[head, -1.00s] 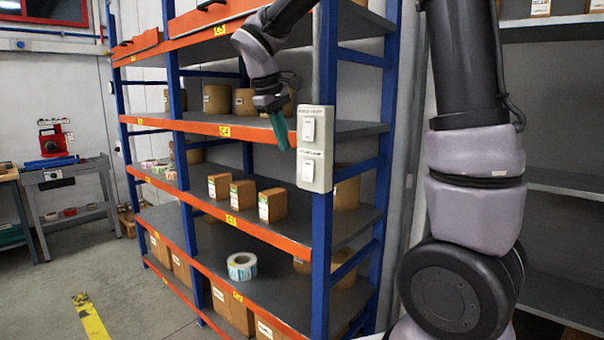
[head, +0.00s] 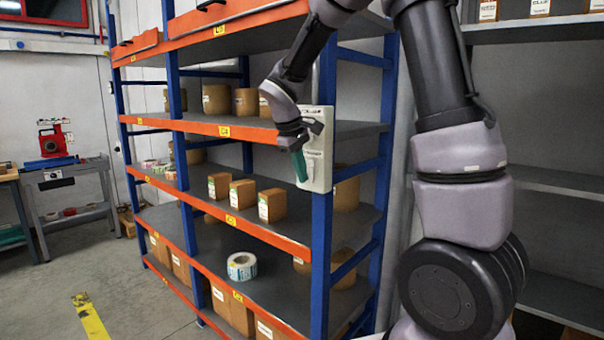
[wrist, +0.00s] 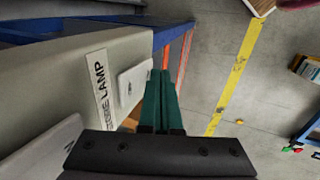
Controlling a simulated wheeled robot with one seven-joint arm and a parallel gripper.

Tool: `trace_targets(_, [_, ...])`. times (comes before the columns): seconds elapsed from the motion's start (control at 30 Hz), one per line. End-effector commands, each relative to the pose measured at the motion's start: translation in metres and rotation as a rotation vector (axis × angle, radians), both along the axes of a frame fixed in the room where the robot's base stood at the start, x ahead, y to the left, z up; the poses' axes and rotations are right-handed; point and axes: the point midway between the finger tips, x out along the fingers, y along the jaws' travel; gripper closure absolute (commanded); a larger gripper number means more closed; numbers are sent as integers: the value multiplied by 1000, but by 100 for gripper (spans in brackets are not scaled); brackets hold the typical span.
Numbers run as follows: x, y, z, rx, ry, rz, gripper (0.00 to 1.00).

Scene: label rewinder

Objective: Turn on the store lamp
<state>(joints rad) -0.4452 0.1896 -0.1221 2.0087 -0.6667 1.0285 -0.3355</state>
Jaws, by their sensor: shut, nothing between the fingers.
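A pale switch box (head: 327,120) is fixed to the blue shelf post and carries two white rocker switches. In the wrist view, a label reading STORE LAMP (wrist: 102,88) lies between the near switch (wrist: 45,150) and the far switch (wrist: 133,84). The label is right beside the far switch. My gripper (head: 301,167) is shut and empty, with its green fingers pointing down in front of the box. In the wrist view the fingertips (wrist: 161,76) are beside the far switch; I cannot tell if they touch it. My gripper hides part of the box in the head view.
The blue and orange shelf rack (head: 290,245) holds cardboard boxes (head: 271,205) and a label roll (head: 241,266). A grey workbench (head: 75,172) with a red machine stands at the left. The floor in front of the rack is free, with a yellow stripe (head: 90,318).

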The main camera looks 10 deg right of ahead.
Motion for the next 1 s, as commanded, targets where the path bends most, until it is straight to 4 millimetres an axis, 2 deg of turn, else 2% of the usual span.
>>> trace_targets(0.67, [4, -6, -3, 0, 0, 0, 100])
trace_targets(1.0, [4, -5, 9, 1, -1, 0, 100])
